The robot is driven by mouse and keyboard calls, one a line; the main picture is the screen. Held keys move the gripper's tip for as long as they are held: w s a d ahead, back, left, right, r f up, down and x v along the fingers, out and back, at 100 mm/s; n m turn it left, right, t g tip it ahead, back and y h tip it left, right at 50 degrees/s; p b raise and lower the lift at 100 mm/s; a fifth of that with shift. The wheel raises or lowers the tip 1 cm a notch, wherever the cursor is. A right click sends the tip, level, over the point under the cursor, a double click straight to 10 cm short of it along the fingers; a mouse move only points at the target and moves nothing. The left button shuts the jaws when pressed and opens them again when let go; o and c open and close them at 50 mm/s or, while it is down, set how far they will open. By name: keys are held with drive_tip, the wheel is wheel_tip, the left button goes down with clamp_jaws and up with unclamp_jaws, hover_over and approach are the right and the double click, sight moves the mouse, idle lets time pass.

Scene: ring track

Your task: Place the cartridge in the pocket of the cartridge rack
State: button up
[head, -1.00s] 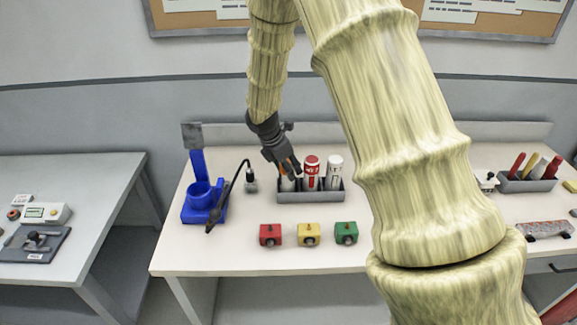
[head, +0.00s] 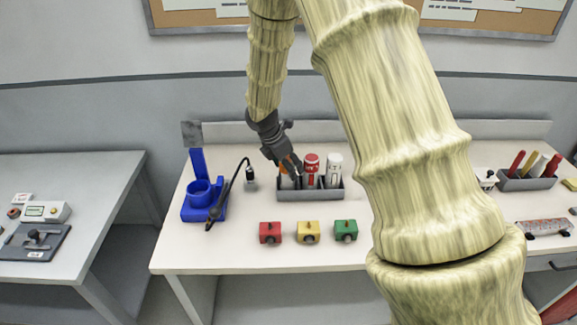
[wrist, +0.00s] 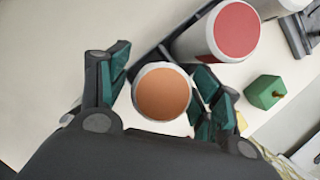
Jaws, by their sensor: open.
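The grey cartridge rack (head: 328,195) stands at the back of the white bench and holds three white-bodied cartridges. The orange-topped cartridge (head: 287,182) is in its left pocket, largely hidden by my gripper (head: 291,164). In the wrist view, my gripper (wrist: 164,88) is open, with its teal-padded fingers on either side of the orange top (wrist: 164,94). I cannot tell whether the fingers touch it or whether it is fully seated. The red-topped cartridge (head: 311,168) is in the middle pocket, close to my right-hand finger. The white-topped cartridge (head: 334,170) is in the right pocket.
Red (head: 270,233), yellow (head: 308,232) and green (head: 346,230) blocks stand in front of the rack. A blue holder (head: 203,198) and a black cabled tool (head: 227,192) are left of it. A bin of tools (head: 528,183) is at right. The bench front is clear.

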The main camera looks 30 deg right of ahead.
drive_tip(key=b+v, duration=0.2)
drive_tip(key=v, duration=1)
